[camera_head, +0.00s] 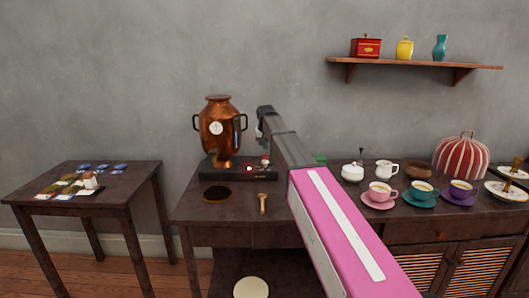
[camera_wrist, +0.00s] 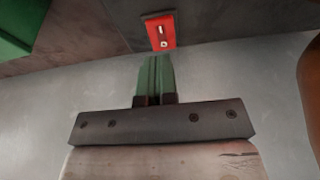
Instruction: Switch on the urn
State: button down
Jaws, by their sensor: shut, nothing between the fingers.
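The copper urn (camera_head: 218,130) has a round white dial and stands on a dark base (camera_head: 210,172) on the middle table. Its edge also shows at the right of the wrist view (camera_wrist: 312,85). A red switch (camera_wrist: 160,32) with white markings sits on a dark surface in the wrist view. I cannot tell from its face whether it is on or off. My gripper (camera_wrist: 155,58) has green fingers, shut and empty, with the tips just below the switch in the picture. I cannot tell whether they touch it. In the head view my arm largely hides the gripper.
A pink cup (camera_head: 379,191), teal cup (camera_head: 422,189) and purple cup (camera_head: 462,188) stand on the right cabinet, near a striped cosy (camera_head: 461,157). A small brass tool (camera_head: 263,203) lies before the urn. A side table (camera_head: 130,180) stands left, with a floor gap between.

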jog(key=s+v, duration=0.2)
jog(key=v, duration=0.8)
jog(key=shift+s+f, duration=0.2)
jog(key=shift+f, duration=0.05)
